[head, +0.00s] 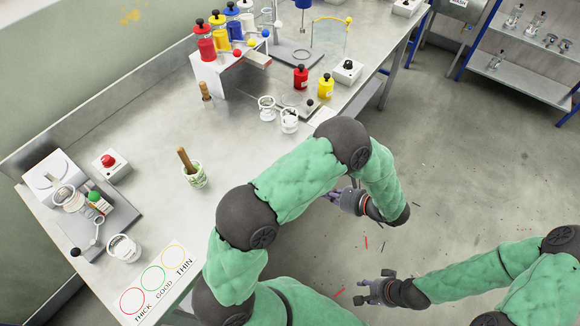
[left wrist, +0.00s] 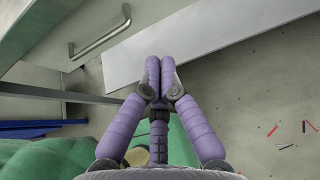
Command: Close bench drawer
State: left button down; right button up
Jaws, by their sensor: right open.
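The bench (head: 150,120) runs along the wall in the head view; its drawer is hidden there behind my left arm. In the left wrist view a grey front with a metal bar handle (left wrist: 101,38) shows at upper left. A pale flat panel (left wrist: 200,38) lies beside it; I cannot tell whether it belongs to the drawer. My left gripper (left wrist: 160,68) has its purple fingers together and empty, right of and apart from the handle. It also shows in the head view (head: 346,199), partly hidden by my arm. My right gripper (head: 372,288) is open and empty above the floor.
On the bench are a white rack (head: 228,70) with coloured bottles, a cup with a wooden handle (head: 194,176), a scale plate (head: 65,195) and a THICK/GOOD/THIN card (head: 158,280). The floor (head: 450,170) is mostly clear, with small red and dark bits. A blue-framed shelf (head: 525,80) stands at upper right.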

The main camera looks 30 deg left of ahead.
pick_arm(q)
jog(key=a+r+b+x, duration=0.1)
jog(key=b+x, duration=0.3)
jog(key=x, duration=0.9)
jog(key=shift+a+r, duration=0.2)
jog(key=shift+r, duration=0.15)
jog(key=shift+w, duration=0.15)
jog(key=shift+a, duration=1)
jog(key=shift+w, duration=0.1)
